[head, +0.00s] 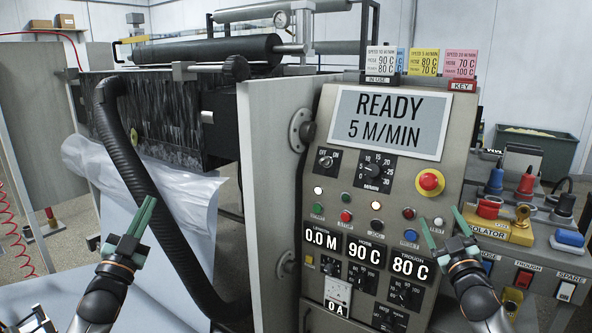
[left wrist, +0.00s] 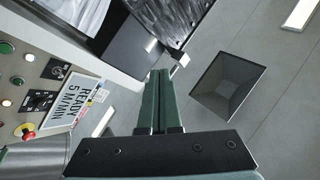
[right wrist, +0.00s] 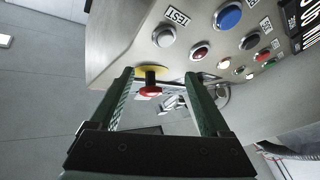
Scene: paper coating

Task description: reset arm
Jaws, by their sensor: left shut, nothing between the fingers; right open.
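My left gripper (head: 147,215) is raised in free space to the left of the control panel (head: 343,205), its green fingers together with nothing between them. In the left wrist view the fingers (left wrist: 160,72) also lie side by side. My right gripper (head: 440,224) is in front of the panel's lower right side, fingers apart and empty. In the right wrist view the open fingers (right wrist: 159,82) frame a red emergency button (right wrist: 151,90) beyond them. That button also shows on the panel in the head view (head: 430,182). I cannot tell whether the right fingers touch the panel.
The panel display (head: 390,122) reads READY 5 M/MIN. A side bench at right holds a yellow isolator block (head: 505,230) and several plugs. A grey bin (head: 535,150) stands behind.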

